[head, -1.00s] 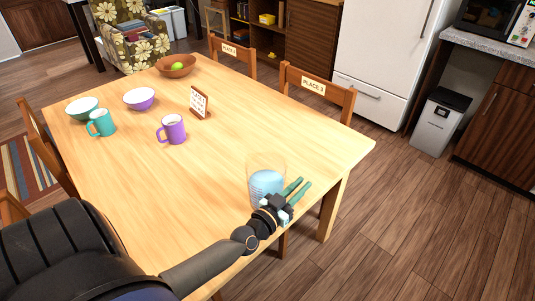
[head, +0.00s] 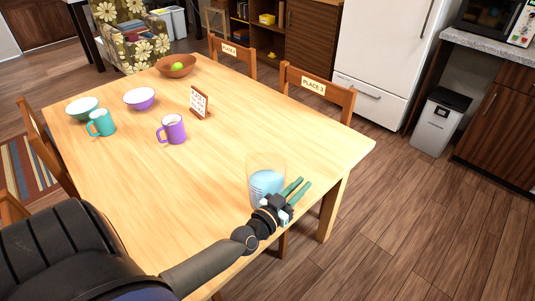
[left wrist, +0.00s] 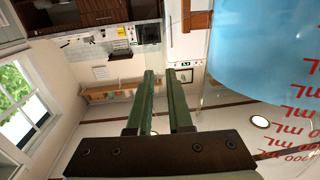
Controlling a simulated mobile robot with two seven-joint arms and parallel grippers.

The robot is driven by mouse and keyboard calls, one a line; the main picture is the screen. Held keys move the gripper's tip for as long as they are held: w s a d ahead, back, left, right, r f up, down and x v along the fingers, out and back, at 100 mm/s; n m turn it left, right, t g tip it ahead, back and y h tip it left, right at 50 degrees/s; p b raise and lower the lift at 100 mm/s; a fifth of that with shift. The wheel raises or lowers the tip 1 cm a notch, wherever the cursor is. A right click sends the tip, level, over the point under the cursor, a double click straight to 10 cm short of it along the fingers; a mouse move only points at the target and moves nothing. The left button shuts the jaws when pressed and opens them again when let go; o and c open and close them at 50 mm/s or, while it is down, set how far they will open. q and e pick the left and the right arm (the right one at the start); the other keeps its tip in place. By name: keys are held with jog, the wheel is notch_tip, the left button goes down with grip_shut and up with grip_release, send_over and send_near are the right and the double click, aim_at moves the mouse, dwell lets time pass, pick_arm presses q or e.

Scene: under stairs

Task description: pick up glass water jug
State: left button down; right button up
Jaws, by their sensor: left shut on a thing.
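The glass water jug (head: 266,182) is clear, with pale blue water in it, at the near right edge of the wooden table (head: 215,155). In the left wrist view the jug (left wrist: 262,50) fills the upper right, with red mL markings on it. My left gripper (head: 303,183) is right beside the jug, on its near right side. Its two green fingers, also in the left wrist view (left wrist: 160,80), are nearly parallel with a narrow gap, shut on the jug; the held part is hard to make out. My right gripper is not in view.
A purple mug (head: 173,130), a teal mug (head: 102,123), two bowls, a small sign (head: 199,103) and a brown bowl (head: 176,65) with green fruit stand farther back. Chairs (head: 317,90) line the far side. The table's middle is clear.

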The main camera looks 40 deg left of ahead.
pick_arm(q)
jog(key=shift+a+r, duration=0.1)
jog(key=shift+r, duration=0.1)
jog(key=shift+r, duration=0.2)
notch_tip(320, 180, up, 8)
jog(key=r+p, duration=0.1)
jog(key=p, duration=0.3)
send_over(282, 176)
jog(key=shift+f, duration=0.25)
jog(key=s+a+r+b, duration=0.1)
jog(key=s+a+r, duration=0.3)
jog(key=a, duration=0.3)
jog(key=shift+s+b, duration=0.4)
jog(key=shift+s, duration=0.45)
jog(key=shift+r, duration=0.1)
